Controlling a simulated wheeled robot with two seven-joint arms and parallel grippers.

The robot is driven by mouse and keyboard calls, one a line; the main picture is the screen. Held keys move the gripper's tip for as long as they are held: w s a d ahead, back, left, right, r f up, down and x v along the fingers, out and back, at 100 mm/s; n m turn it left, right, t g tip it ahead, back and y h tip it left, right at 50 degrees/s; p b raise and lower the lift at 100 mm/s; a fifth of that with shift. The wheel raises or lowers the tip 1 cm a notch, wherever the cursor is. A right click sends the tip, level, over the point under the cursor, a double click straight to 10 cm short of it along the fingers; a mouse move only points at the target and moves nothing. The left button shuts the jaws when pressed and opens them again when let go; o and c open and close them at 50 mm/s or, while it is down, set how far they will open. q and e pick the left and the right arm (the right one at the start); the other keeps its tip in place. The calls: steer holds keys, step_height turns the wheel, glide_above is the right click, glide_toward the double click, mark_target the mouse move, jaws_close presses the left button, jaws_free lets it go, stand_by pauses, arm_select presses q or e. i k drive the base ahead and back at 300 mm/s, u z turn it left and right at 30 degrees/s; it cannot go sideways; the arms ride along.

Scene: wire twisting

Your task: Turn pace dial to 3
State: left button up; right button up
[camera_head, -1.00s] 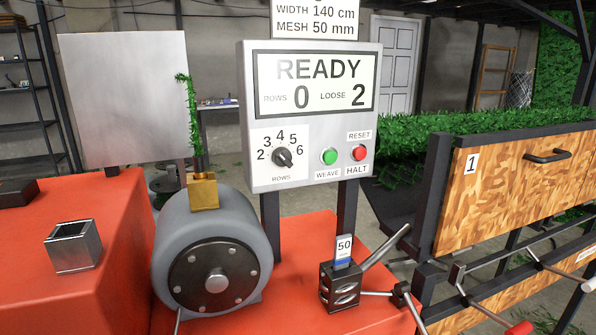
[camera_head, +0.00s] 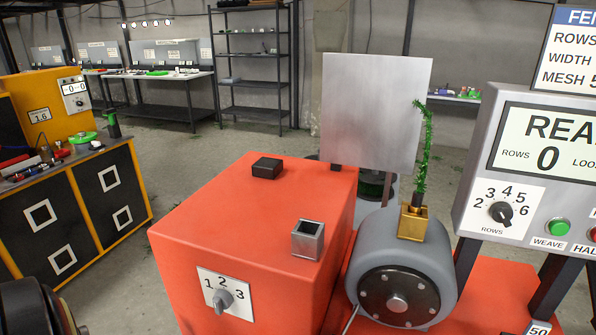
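A dial with a grey knob (camera_head: 223,299) sits on a white plate (camera_head: 245,308) marked 1, 2 and 3, on the front face of a red box-shaped housing (camera_head: 190,240). No name is readable on this dial; which number its knob points at is too small to tell for certain. A second dial (camera_head: 501,212), black and labelled ROWS, is on the grey control panel (camera_head: 482,150) at right, with numbers 2 to 6. Neither of my grippers is in view.
A grey motor (camera_head: 415,258) with a brass block (camera_head: 412,222) stands right of the housing. A small metal box (camera_head: 308,240) and a black block (camera_head: 267,167) lie on the housing top. A yellow and black bench (camera_head: 100,190) is at left. Open floor lies between.

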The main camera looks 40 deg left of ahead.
mark_target(222, 300)
steer(key=k, duration=0.5)
steer(key=u, duration=0.7)
steer(key=i, duration=0.45)
steer(key=u, duration=0.95)
